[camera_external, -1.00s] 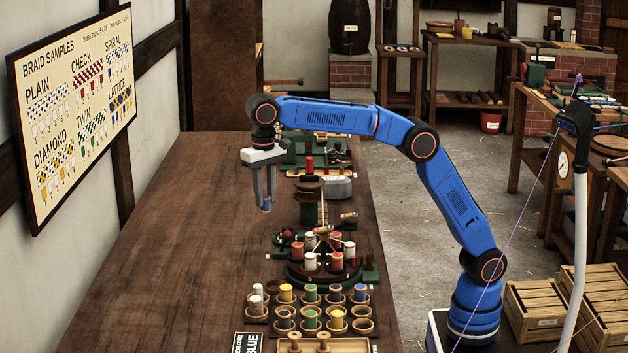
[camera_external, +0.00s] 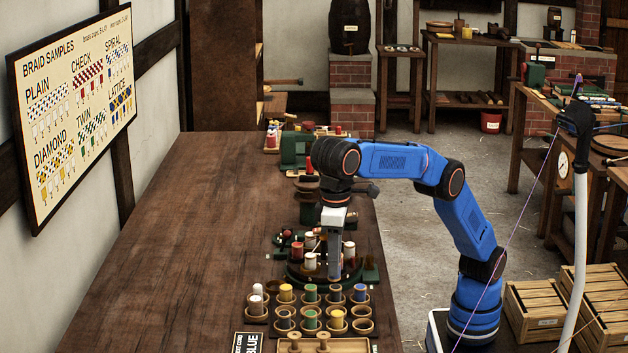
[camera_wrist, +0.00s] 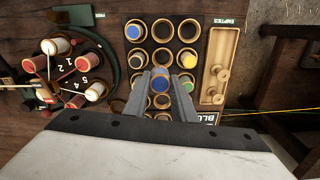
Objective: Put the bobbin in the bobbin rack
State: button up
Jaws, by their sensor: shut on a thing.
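My gripper (camera_external: 335,276) points down just past the near side of the round braiding stand, at the back of the bobbin rack. In the wrist view, its two fingers (camera_wrist: 160,80) are shut on a blue bobbin (camera_wrist: 160,84), seen from the top between the fingertips. In the external view the fingers largely hide it. The bobbin rack (camera_wrist: 149,45) lies below in the wrist view, with round cups in rows. It also shows in the external view (camera_external: 272,314). Blue, yellow, green and white bobbins fill some cups; several cups are empty. I cannot tell the bobbin's height above the rack.
A wooden empties tray (camera_wrist: 212,95) with bare spools lies at the rack's near side. The left part of the table (camera_external: 190,240) is clear.

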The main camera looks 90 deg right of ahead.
jog(key=s+a+n, duration=0.2)
jog(key=s+a, duration=0.5)
jog(key=shift+w+d+f, duration=0.1)
jog(key=shift+f, duration=2.4)
jog(key=shift+d+f, duration=0.1)
jog(key=shift+f, duration=2.4)
jog(key=shift+f, duration=0.1)
jog(key=o, duration=1)
jog(key=shift+r, duration=6.1)
